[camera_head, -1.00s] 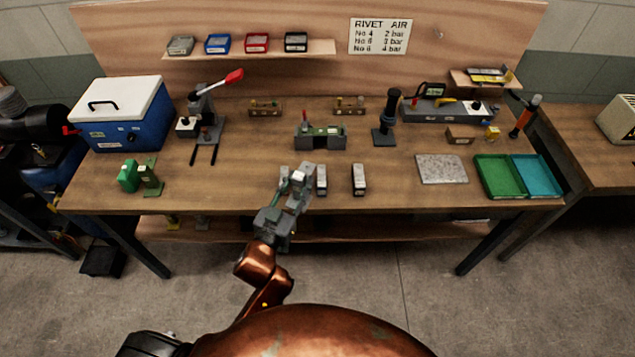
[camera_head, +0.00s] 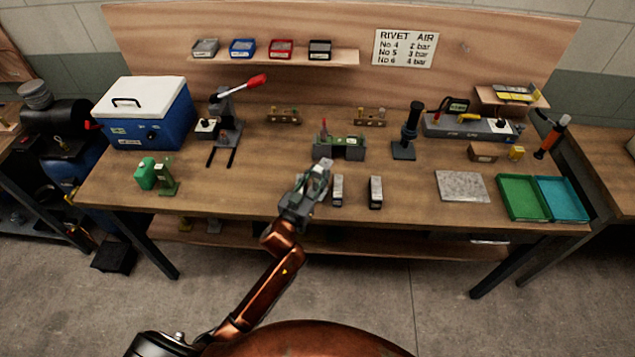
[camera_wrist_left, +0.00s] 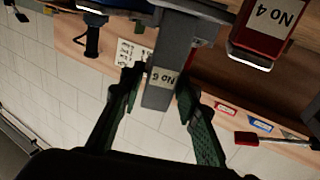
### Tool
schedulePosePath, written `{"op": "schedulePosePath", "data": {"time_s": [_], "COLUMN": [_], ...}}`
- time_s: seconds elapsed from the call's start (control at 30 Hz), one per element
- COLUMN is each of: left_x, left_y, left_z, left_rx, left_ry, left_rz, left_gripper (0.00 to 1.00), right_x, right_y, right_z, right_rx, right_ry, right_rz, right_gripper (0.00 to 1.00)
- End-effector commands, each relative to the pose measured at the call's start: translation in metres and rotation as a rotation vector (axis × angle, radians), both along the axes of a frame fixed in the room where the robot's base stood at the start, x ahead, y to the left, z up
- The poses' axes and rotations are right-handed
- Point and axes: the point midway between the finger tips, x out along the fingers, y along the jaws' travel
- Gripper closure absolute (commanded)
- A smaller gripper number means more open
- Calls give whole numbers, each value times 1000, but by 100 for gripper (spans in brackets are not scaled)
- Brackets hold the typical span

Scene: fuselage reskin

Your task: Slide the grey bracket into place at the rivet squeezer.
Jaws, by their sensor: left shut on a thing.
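My left gripper (camera_head: 318,182) is over the front of the bench, just left of two small upright blocks. In the left wrist view, the gripper (camera_wrist_left: 160,88) is shut on the grey bracket (camera_wrist_left: 177,40), which has a pale "No 6" label and sits between the green-padded fingers. The bracket looks clear of the bench top. The rivet squeezer (camera_head: 228,125), a grey press with a red-tipped lever, stands at the back left of the bench, apart from the gripper. Two dark parallel rails (camera_head: 221,157) reach forward from it. My right gripper is out of view.
The two labelled blocks (camera_head: 376,192) stand close right of the gripper. A grey-green fixture (camera_head: 338,148) is behind it. A green part (camera_head: 147,173) stands left of the rails and a blue cooler (camera_head: 150,118) behind. The bench between gripper and rails is clear.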

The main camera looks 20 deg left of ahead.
Motion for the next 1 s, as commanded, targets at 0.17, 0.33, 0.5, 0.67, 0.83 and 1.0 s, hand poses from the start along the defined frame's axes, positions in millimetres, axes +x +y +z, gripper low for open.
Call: {"op": "schedulePosePath", "data": {"time_s": [0.17,0.33,0.5,0.67,0.83,1.0], "left_x": [0,0,0,-1,-1,-1], "left_y": [0,0,-1,0,0,0], "left_z": [-27,-29,-30,-33,-33,-33], "left_rx": [0,0,0,0,0,0], "left_ry": [1,-2,-2,2,2,2], "left_rz": [0,-1,-1,0,0,0], "left_gripper": [100,100,100,65,53,53], "right_x": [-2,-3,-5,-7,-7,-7], "right_y": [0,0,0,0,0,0], "right_z": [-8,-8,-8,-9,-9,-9], "right_rx": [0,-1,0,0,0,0], "right_ry": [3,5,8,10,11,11], "right_rz": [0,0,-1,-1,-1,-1], "right_gripper": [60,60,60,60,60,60]}}
